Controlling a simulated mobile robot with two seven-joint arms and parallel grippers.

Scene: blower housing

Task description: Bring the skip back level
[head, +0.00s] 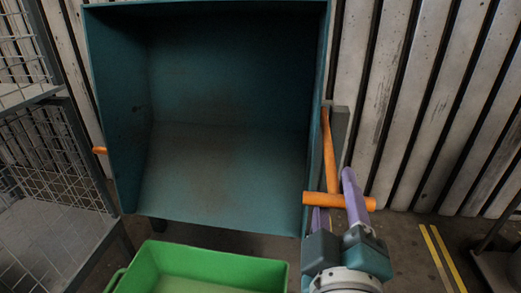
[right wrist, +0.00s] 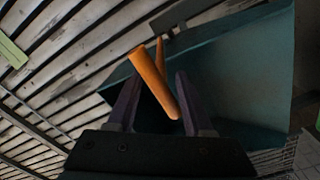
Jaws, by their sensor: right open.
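The teal skip (head: 225,165) is tipped forward in the head view, its open mouth facing me and its inside empty. An orange lever (head: 328,150) runs down its right side and ends in an orange crossbar handle (head: 340,201). My right gripper (head: 334,198) is open at this handle, its purple fingers on either side of it. In the right wrist view the orange handle (right wrist: 153,80) lies between the two spread fingers, and I cannot tell whether they touch it. The skip's side (right wrist: 240,75) shows at the right there. My left gripper is out of view.
A green bin (head: 205,268) stands below the skip's front lip. Grey wire-mesh shelving (head: 50,150) is close on the left. A corrugated wall (head: 430,100) is behind. Yellow floor lines (head: 440,258) mark the right, with a dark object at the right edge.

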